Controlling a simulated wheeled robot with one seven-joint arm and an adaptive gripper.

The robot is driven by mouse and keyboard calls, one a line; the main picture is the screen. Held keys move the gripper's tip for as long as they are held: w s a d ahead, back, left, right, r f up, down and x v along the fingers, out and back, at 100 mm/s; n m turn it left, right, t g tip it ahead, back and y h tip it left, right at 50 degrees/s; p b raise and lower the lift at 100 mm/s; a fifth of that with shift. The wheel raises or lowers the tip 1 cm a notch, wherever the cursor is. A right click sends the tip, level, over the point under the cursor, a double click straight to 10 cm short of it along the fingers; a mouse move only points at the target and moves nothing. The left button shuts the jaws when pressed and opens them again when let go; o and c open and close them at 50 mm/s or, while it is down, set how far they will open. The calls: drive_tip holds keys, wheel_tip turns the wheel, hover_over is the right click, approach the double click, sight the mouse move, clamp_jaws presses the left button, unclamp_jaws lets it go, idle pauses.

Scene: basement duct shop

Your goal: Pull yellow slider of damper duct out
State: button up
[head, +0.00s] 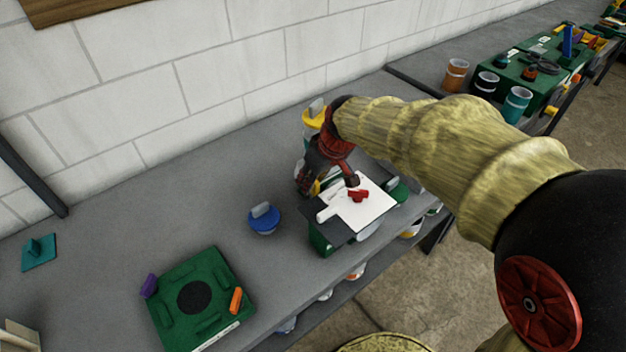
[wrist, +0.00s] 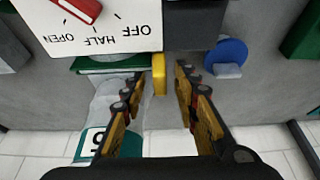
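The damper duct is a green unit (head: 323,237) with a dark top and a white dial plate (head: 372,210), near the bench's front edge. In the wrist view the plate (wrist: 110,38) reads OFF, HALF, OPEN upside down, with a red pointer (wrist: 84,8) towards OPEN. The yellow slider (wrist: 158,72) is a narrow upright tab below the plate. My gripper (wrist: 158,82) is open, its fingertips on either side of the slider, with visible gaps. In the head view my gripper (head: 312,178) is at the unit's far left side; the slider cannot be made out clearly there.
A yellow-topped jar (head: 314,118) stands behind my gripper. A blue-knobbed piece (head: 264,219) sits left of the unit; it also shows in the wrist view (wrist: 226,56). A green plate (head: 202,297) lies front left. A teal-labelled jar (wrist: 95,143) is beside my left finger.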

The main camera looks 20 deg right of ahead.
drive_tip(key=shift+c, duration=0.6)
clamp_jaws()
